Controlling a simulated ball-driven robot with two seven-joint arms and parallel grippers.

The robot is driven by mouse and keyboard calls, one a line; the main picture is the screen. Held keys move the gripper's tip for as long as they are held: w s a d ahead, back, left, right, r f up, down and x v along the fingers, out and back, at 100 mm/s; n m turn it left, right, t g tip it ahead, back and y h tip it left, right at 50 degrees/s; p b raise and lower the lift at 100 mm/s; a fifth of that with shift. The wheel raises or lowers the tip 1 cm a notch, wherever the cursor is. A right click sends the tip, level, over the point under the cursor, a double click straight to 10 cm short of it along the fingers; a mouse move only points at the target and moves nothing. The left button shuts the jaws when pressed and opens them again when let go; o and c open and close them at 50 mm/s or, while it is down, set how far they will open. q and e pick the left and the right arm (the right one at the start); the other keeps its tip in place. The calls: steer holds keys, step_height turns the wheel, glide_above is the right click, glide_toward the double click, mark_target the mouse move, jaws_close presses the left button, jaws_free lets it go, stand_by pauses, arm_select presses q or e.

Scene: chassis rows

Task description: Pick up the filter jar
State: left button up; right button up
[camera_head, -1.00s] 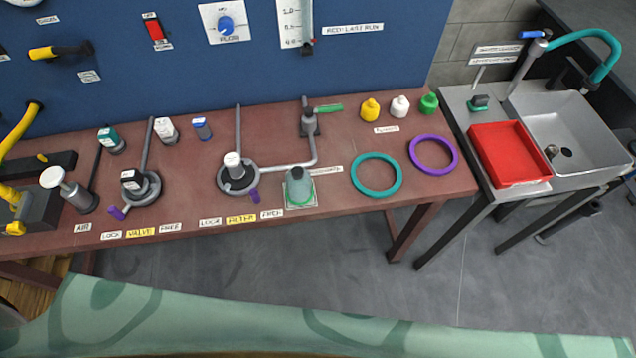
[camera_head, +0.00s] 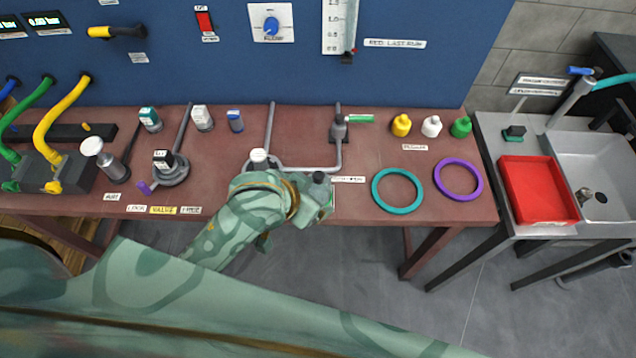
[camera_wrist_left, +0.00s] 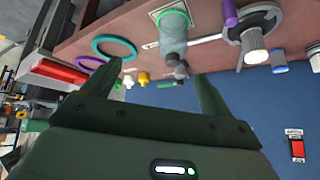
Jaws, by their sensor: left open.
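The filter jar is a grey-green, cloudy vessel (camera_wrist_left: 173,38) with a dark knob and a green ring at its base, standing on a small pale square plate. It appears upside down at the top of the left wrist view. In the head view my left gripper and forearm hide most of it; its dark top (camera_head: 320,177) shows. My left gripper (camera_head: 312,198) is at the jar on the front edge of the bench. In the left wrist view its two fingers (camera_wrist_left: 157,72) are apart, with the jar ahead between them and not gripped. My right gripper is not in view.
A filter housing with a white cap (camera_head: 258,156) and grey pipe stands just left of the jar, partly hidden. A teal ring (camera_head: 397,208) and a purple ring (camera_head: 458,197) lie to the right. A red tray (camera_head: 538,190) sits by the sink. Bench space between is clear.

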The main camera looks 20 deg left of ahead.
arm_select(q)
steer(key=w+d+r+g+h, duration=0.1)
steer(key=w+d+r+h, duration=0.15)
steer(key=d, duration=0.45)
steer(key=r+n+g+y, duration=0.1)
steer(key=n+g+y, duration=0.45)
steer(key=n, duration=0.65)
glide_above(318, 176)
steer(key=h, duration=0.1)
steer(key=shift+n+g, duration=0.3)
steer(key=shift+g, duration=0.05)
step_height(318, 176, down, 10)
steer(key=b, duration=0.5)
steer(key=f+b, duration=0.1)
steer(key=f, duration=0.1)
steer(key=f+b, duration=0.2)
steer(key=f, duration=0.1)
steer(key=shift+w+f, duration=0.2)
steer(key=shift+f, duration=0.05)
steer(key=shift+r, duration=0.15)
steer(key=c, duration=1.1)
